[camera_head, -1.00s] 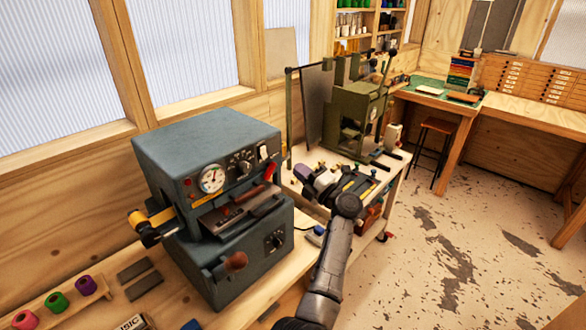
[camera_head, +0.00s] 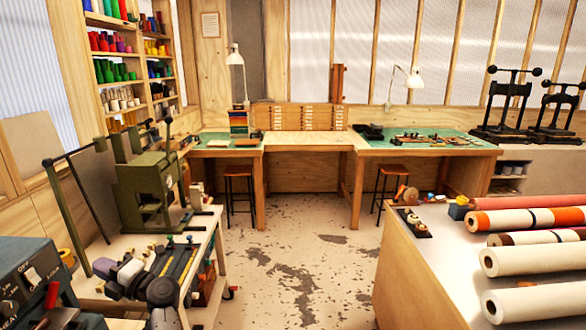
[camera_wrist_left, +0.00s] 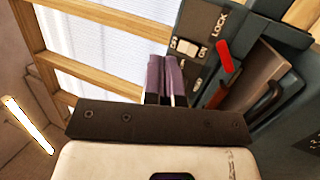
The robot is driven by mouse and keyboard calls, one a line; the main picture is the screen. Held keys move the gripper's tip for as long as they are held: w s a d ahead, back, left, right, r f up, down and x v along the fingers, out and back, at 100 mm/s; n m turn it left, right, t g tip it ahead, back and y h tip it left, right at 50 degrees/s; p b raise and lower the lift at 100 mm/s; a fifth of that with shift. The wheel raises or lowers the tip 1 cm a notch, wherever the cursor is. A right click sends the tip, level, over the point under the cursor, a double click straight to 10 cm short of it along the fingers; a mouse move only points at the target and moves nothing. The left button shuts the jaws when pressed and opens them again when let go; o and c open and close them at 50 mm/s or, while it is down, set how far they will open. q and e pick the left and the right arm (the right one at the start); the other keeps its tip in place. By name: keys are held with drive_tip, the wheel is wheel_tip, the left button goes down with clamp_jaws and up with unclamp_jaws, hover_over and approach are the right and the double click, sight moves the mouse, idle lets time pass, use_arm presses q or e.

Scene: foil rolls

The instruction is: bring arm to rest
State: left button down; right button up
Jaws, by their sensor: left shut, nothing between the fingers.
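My left gripper (camera_head: 104,267) shows at the lower left of the head view, with purple fingers and a white body. Its dark arm rises from the bottom edge. In that view it appears over the light-topped cart, near the green press. In the left wrist view the two purple fingers (camera_wrist_left: 165,76) lie together, shut and empty. Beside them in that view is the blue-grey machine (camera_wrist_left: 205,45) with a LOCK label, a switch and a red lever. I cannot tell the exact gap to it. My right gripper is in neither view.
The green press (camera_head: 150,190) stands on the cart (camera_head: 205,240). The blue-grey machine (camera_head: 30,285) fills the lower left corner. At right, a bench (camera_head: 420,270) holds several foil rolls (camera_head: 535,260). The floor (camera_head: 290,260) between cart and bench is clear.

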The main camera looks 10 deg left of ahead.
use_arm(q)
drive_tip(key=w+d+r+m+t+h, duration=0.3)
drive_tip(key=w+m+t+h, duration=0.2)
drive_tip(key=m+t, duration=0.35)
drive_tip(key=w+d+r+m+t+h, duration=0.3)
drive_tip(key=w+r+m+t+h, duration=0.1)
drive_tip(key=m+t, duration=0.5)
drive_tip(key=s+d+r+m+h, duration=0.1)
drive_tip(key=s+d+m+h, duration=0.1)
drive_tip(key=d+m+h, duration=0.45)
drive_tip(key=s+d+r+m+h, duration=0.2)
drive_tip(key=d+m+h, duration=0.3)
drive_tip(key=m+h, duration=0.15)
drive_tip(key=s+d+f+m+g, duration=0.35)
drive_tip(key=s+d+f, duration=0.25)
drive_tip(key=s+f, duration=0.65)
drive_tip(key=s+d+f+m+g, duration=0.2)
drive_tip(key=s+d+f+g, duration=0.3)
drive_tip(key=s+f, duration=0.75)
drive_tip(key=s+d+f+m+g, duration=0.15)
drive_tip(key=s+f+g, duration=0.45)
drive_tip(key=s+f, duration=1.25)
wheel_tip(320, 180, up, 29)
drive_tip(key=p, duration=2.7)
drive_tip(key=shift+s+d, duration=0.3)
drive_tip(key=shift+s, duration=0.05)
